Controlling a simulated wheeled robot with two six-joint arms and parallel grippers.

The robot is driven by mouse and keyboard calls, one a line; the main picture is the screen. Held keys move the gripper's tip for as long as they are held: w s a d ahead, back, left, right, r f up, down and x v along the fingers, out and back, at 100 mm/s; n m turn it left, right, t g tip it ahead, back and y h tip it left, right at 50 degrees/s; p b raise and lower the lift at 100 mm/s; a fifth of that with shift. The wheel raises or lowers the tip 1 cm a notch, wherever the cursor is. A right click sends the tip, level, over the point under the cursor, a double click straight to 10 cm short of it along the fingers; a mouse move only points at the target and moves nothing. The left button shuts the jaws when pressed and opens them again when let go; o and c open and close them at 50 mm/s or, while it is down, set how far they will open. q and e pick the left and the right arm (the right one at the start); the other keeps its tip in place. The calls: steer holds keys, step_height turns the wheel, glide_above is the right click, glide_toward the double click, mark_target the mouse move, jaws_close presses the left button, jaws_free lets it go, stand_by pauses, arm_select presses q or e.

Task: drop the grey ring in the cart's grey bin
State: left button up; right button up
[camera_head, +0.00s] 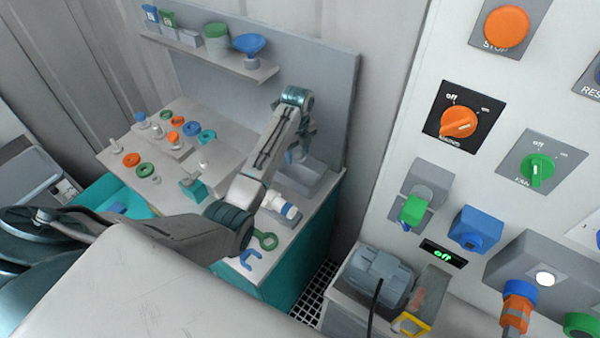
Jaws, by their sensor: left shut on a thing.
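My left arm comes in from the left and reaches over the cart (230,262), which has a pale top and teal sides. My left gripper (298,152) points down above the grey bin (306,180) at the cart's back right. It is shut on a small greyish thing, taken to be the grey ring, whose shape is mostly hidden by the wrist. No other grey ring can be made out on the cart. My right gripper is not in view.
Orange, green and blue rings and pegs (172,137) stand on the cart's left part. A shelf (215,57) hangs behind. A control panel (505,120) rises at right.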

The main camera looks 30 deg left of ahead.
arm_select(q)
steer(key=f, duration=0.2)
steer(key=w+a+f, duration=0.1)
steer(key=shift+f, duration=0.15)
steer(key=shift+s+d, duration=0.15)
steer(key=o, duration=1)
step_height(320, 180, up, 11)
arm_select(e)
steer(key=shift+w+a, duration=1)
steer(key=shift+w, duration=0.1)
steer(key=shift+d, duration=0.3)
